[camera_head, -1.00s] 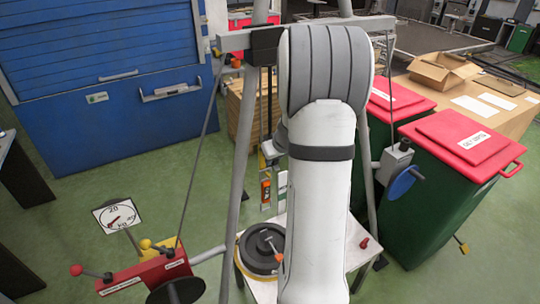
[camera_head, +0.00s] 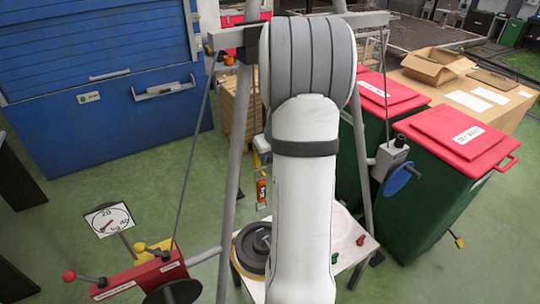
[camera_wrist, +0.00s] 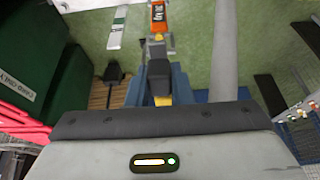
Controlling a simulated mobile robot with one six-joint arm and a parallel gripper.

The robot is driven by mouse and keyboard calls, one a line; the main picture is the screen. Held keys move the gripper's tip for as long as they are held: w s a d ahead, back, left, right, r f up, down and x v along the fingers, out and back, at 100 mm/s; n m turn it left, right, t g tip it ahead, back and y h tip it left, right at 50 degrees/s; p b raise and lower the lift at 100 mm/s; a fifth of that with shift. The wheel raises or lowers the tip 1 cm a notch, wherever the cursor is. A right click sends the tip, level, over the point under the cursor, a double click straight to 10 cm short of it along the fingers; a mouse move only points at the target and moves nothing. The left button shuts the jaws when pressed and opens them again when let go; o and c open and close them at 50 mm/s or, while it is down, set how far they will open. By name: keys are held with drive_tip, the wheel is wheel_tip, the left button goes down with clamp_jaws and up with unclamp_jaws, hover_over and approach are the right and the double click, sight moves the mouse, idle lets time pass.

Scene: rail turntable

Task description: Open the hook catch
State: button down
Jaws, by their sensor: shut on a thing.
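The hanging hook assembly shows in the wrist view as a grey piece (camera_wrist: 157,46) with small orange bits, above an orange labelled body (camera_wrist: 158,15). The orange body (camera_head: 261,190) also hangs left of my arm in the head view. My gripper (camera_wrist: 159,70) shows as dark fingers in the middle of the wrist view. They are closed together at the grey piece, where the hook catch is. The catch itself is small and mostly hidden by the fingers. In the head view my arm hides most of the gripper.
A grey frame leg (camera_head: 236,150) stands close left of the hanging parts. A white table (camera_head: 352,250) with dark round weights (camera_head: 254,245) is below. A red winch with lever (camera_head: 135,275) is at lower left. Green bins with red lids (camera_head: 460,140) stand right.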

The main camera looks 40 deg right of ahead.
drive_tip(key=c, duration=1.3)
unclamp_jaws()
drive_tip(key=v, duration=0.8)
drive_tip(key=shift+b, duration=0.3)
drive_tip(key=shift+w, duration=0.1)
